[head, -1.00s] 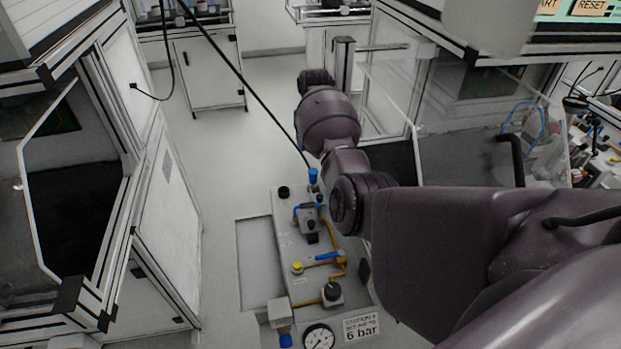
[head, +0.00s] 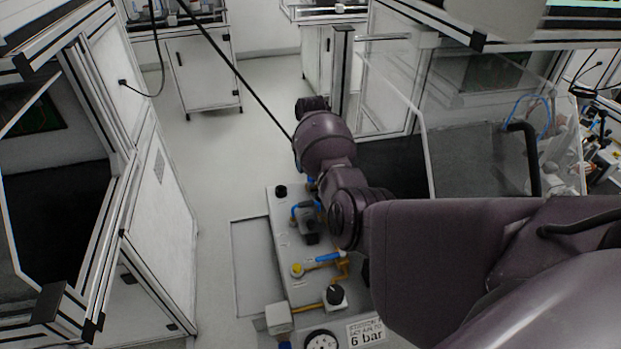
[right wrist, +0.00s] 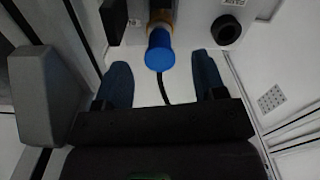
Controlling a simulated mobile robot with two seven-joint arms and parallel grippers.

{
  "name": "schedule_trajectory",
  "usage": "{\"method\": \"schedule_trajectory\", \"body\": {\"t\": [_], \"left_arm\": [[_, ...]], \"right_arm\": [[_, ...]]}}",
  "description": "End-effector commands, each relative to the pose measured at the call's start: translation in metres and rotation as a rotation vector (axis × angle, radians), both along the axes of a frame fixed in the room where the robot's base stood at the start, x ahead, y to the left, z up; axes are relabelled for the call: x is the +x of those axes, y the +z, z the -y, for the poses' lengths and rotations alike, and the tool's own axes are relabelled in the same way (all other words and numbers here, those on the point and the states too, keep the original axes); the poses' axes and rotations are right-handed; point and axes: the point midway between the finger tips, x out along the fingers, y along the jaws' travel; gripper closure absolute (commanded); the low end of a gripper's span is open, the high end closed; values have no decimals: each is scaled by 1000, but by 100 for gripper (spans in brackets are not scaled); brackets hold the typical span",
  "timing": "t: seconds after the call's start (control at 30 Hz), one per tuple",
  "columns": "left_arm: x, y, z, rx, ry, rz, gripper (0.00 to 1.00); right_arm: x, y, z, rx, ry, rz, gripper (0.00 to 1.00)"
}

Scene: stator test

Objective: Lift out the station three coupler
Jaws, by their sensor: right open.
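In the right wrist view a blue round-ended coupler (right wrist: 159,52) with a brass-coloured collar stands out from a grey panel. My right gripper (right wrist: 161,66) is open, its two dark blue fingers apart on either side of the coupler's front end, with gaps on both sides. In the head view my right arm reaches over the panel (head: 283,215) and hides most of the coupler and my right gripper. The sign's station number is not readable. My left gripper is not in view.
The panel carries blue and yellow valve parts (head: 326,257), a gauge (head: 321,341) and a sign reading 6 bar (head: 366,333). A dark round knob (right wrist: 226,29) sits right of the coupler. Framed cabinets (head: 160,225) stand on both sides, with clear floor (head: 215,135) between.

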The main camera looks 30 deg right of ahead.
Motion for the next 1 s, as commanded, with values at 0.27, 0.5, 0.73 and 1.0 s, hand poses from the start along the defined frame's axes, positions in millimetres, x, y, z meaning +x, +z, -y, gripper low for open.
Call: {"method": "schedule_trajectory", "body": {"t": [0.27,0.5,0.73,1.0], "left_arm": [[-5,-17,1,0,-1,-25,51],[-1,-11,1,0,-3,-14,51],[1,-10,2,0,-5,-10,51],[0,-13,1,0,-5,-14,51]], "right_arm": [[1,-41,0,1,0,-7,36],[2,-40,0,1,0,-2,36],[2,-40,0,1,0,-2,70],[2,-40,0,0,0,-2,92]]}}
